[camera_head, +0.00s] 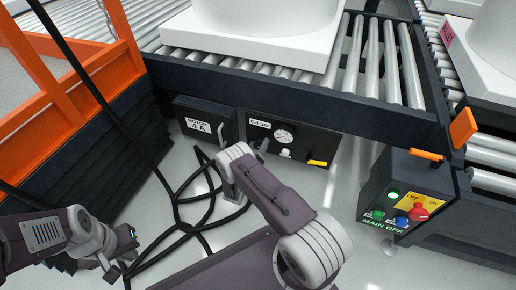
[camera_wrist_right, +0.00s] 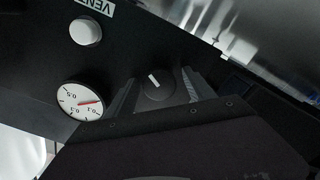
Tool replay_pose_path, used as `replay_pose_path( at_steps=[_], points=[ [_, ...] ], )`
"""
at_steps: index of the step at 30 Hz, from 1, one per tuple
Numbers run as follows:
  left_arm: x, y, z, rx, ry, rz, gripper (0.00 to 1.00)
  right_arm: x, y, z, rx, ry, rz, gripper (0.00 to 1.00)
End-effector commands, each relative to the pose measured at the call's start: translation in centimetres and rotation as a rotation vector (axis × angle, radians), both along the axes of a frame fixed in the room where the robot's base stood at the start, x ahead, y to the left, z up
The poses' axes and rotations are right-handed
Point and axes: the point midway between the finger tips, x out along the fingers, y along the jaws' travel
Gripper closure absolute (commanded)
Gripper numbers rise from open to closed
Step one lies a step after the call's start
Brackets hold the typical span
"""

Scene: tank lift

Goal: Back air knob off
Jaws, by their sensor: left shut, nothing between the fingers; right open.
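The air panel (camera_head: 330,146) is a black box low under the roller conveyor, with a round white gauge (camera_head: 284,136). In the right wrist view a black round knob (camera_wrist_right: 157,83) with a white pointer mark sits beside the gauge (camera_wrist_right: 80,101). My right gripper (camera_wrist_right: 161,86) is open, with one finger on each side of the knob; whether they touch it I cannot tell. My left gripper (camera_head: 128,243) is shut and empty, low at the left, away from the panel.
A black motor box (camera_head: 197,125) stands left of the panel. A white button (camera_wrist_right: 86,31) and a yellow handle (camera_head: 317,163) are on the panel. Black cables (camera_head: 183,204) loop on the floor. A control box (camera_head: 404,196) stands at right, an orange frame (camera_head: 100,66) at left.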

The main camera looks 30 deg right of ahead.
Motion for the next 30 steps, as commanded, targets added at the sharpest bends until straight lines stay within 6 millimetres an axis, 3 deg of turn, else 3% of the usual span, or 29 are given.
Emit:
replay_pose_path(
  at_steps=[2, 3, 9, 20, 30],
  points=[
    [0.0, 0.0, 0.1, 0.000, 0.000, 0.000, 1.00, 0.0, 0.0, 0.0, 0.000, 0.000, 0.000, 0.37],
    [0.0, 0.0, 0.1, 0.000, 0.000, 0.000, 1.00, 0.0, 0.0, 0.0, 0.000, 0.000, 0.000, 0.43],
    [0.0, 0.0, 0.1, 0.000, 0.000, 0.000, 1.00, 0.0, 0.0, 0.0, 0.000, 0.000, 0.000, 0.99],
    [0.0, 0.0, 0.5, 0.000, 0.000, 0.000, 1.00, -0.1, 0.0, 0.1, -0.042, 0.049, 0.000, 1.00],
    [0.0, 0.0, 1.8, 0.000, 0.000, 0.000, 1.00, -0.1, 0.1, 0.2, -0.214, 0.252, -0.001, 1.00]
  ],
)
